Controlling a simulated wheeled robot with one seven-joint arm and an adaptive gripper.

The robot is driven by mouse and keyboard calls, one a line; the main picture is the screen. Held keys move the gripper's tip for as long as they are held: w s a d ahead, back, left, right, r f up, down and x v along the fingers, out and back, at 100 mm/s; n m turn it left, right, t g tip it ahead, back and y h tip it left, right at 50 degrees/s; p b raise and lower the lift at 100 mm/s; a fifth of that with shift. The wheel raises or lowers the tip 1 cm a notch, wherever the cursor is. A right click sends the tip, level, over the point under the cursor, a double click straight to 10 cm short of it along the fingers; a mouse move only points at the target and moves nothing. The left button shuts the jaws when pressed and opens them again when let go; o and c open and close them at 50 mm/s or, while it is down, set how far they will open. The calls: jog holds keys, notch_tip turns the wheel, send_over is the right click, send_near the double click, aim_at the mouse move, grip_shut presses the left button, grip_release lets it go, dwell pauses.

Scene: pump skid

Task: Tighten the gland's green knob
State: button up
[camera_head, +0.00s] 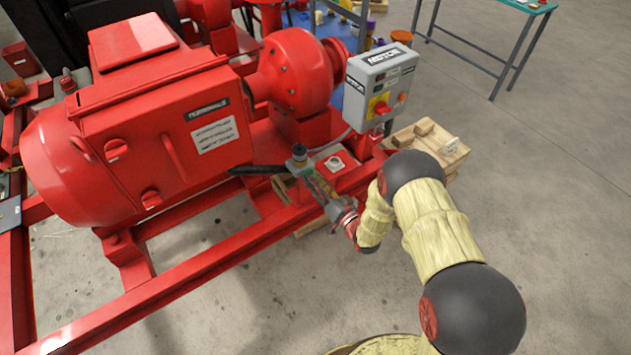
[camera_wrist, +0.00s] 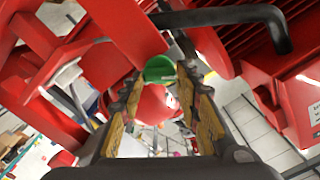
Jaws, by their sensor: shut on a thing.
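The green knob (camera_wrist: 159,69) shows in the wrist view between the tips of my two fingers. My gripper (camera_wrist: 160,76) is shut on it, with one finger on each side. In the head view my gripper (camera_head: 308,177) is at the front rail of the red skid, by a dark upright fitting (camera_head: 299,153). The knob cannot be made out clearly there, and the gland's body is mostly hidden in both views.
A large red motor (camera_head: 150,130) stands left of my gripper. A grey motor control box (camera_head: 380,88) stands behind and to the right. A black lever or pipe (camera_wrist: 235,16) crosses above my fingers in the wrist view. Wooden pallets (camera_head: 440,150) lie behind my arm. Open floor is at right.

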jog(key=shift+d+f+m+p, duration=0.15)
jog(key=shift+m+p, duration=0.3)
jog(key=shift+m, duration=3.75)
jog(key=shift+a+f+m+p, duration=0.15)
jog(key=shift+m+p, duration=0.3)
jog(key=shift+m, duration=3.75)
jog(key=shift+d, duration=0.1)
jog(key=o, duration=1.1)
jog(key=shift+o, duration=0.3)
jog(key=v, duration=1.2)
jog(key=shift+w, duration=0.1)
